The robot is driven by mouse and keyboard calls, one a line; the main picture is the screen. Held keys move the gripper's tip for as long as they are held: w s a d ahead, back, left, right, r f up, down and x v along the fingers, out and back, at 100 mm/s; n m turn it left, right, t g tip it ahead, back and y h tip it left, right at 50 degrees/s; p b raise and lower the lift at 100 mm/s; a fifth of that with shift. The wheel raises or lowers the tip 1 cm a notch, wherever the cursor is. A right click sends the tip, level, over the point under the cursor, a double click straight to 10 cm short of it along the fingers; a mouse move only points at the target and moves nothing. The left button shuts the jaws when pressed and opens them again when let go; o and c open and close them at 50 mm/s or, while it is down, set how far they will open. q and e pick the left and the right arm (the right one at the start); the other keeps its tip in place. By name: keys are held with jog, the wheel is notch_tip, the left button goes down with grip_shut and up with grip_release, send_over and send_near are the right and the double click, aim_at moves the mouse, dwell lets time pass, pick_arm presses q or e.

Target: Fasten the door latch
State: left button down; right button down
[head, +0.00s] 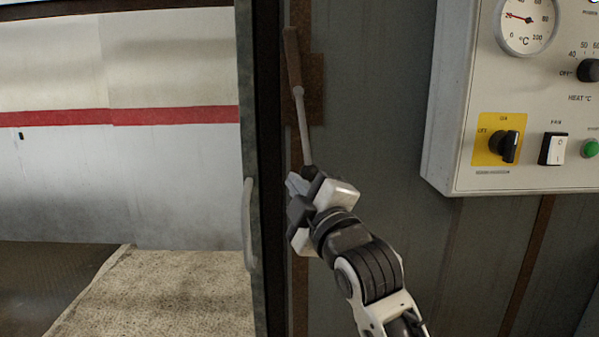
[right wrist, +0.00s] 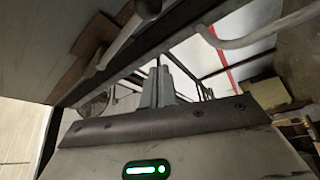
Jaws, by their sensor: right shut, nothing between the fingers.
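The latch is a long thin lever (head: 304,125) on a rusty plate (head: 316,90), upright beside the dark door edge. It has a round pale joint partway up and a dark knob (head: 310,172) at its lower end. My right gripper (head: 293,183) is shut and empty, right by this knob; whether they touch I cannot tell. In the right wrist view its closed fingers (right wrist: 161,88) point away, with the rusty plate (right wrist: 92,36) and a rounded lever end (right wrist: 148,9) up and to the left. A pale door handle (head: 249,224) shows left of the gripper. My left gripper is out of view.
A control box (head: 455,130) with a dial, knobs and switches hangs on the corrugated wall at right. Left of the dark upright (head: 268,90) is open space, with a pale red-striped wall (head: 120,170) behind and a speckled floor (head: 165,295).

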pick_arm(q)
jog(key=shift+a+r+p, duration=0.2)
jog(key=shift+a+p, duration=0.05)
jog(key=shift+p, duration=0.55)
pick_arm(e)
jog(key=w, duration=0.7)
jog(key=shift+w+d+f, duration=0.15)
jog(key=shift+w+d, duration=0.1)
jog(key=shift+w, duration=0.05)
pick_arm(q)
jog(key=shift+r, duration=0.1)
